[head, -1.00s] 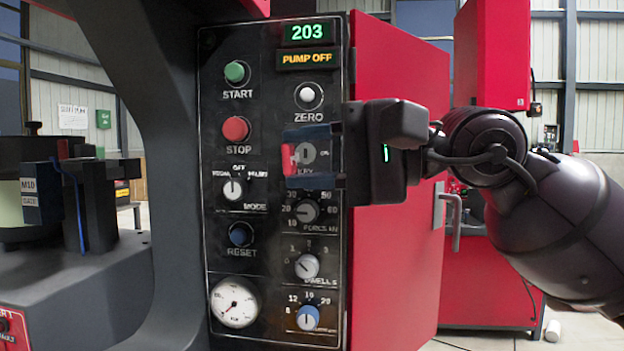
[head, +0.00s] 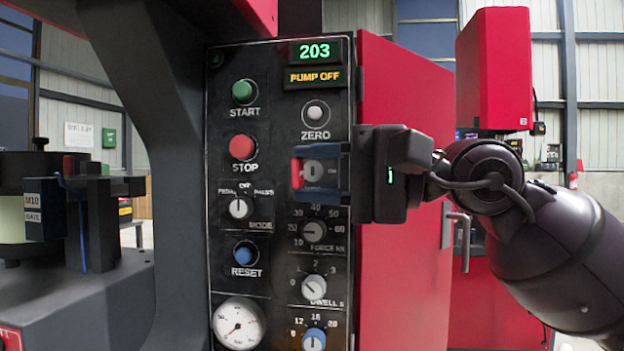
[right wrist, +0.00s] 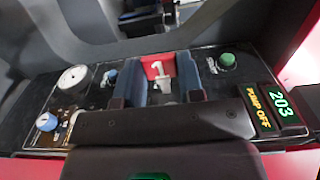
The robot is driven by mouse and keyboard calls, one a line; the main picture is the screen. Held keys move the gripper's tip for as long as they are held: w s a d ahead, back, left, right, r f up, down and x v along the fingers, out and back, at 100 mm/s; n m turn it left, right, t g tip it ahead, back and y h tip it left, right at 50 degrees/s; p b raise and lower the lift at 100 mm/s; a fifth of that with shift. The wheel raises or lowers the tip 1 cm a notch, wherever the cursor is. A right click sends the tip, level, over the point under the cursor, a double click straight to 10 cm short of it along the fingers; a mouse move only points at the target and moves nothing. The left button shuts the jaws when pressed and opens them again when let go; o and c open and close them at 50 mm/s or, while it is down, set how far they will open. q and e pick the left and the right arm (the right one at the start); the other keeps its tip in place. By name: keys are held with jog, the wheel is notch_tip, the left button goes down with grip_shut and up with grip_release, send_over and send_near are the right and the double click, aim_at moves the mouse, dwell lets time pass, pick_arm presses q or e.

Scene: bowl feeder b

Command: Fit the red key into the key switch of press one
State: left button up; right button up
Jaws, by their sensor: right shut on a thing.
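The red key (head: 297,173) shows as a small red piece at the tips of my right gripper (head: 306,172). In the right wrist view the red key (right wrist: 157,67) is a red tag marked with a white 1, between the two fingers. My right gripper is shut on it, in front of the panel of press one (head: 222,190). The grey key switch (head: 313,171), below the ZERO button, shows between the fingers, partly covered by them. I cannot tell whether the key is in the switch or just in front of it. My left gripper is not in view.
The panel has START (head: 242,91) and STOP (head: 243,147) buttons, several knobs and a gauge (head: 238,323). The display (head: 316,77) reads PUMP OFF. A red cabinet side (head: 403,270) stands right of the panel. A dark fixture (head: 95,215) stands at the left.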

jog(key=shift+w+d+f+b, duration=0.1)
jog(key=shift+w+d+b, duration=0.1)
jog(key=shift+w, duration=0.45)
jog(key=shift+w+d+b, duration=0.1)
jog(key=shift+w+b, duration=0.1)
jog(key=shift+w, duration=0.85)
jog(key=shift+w+d, duration=0.15)
jog(key=shift+w, duration=0.55)
jog(key=shift+w+d, duration=0.15)
jog(key=shift+w, duration=0.5)
dwell(4.9)
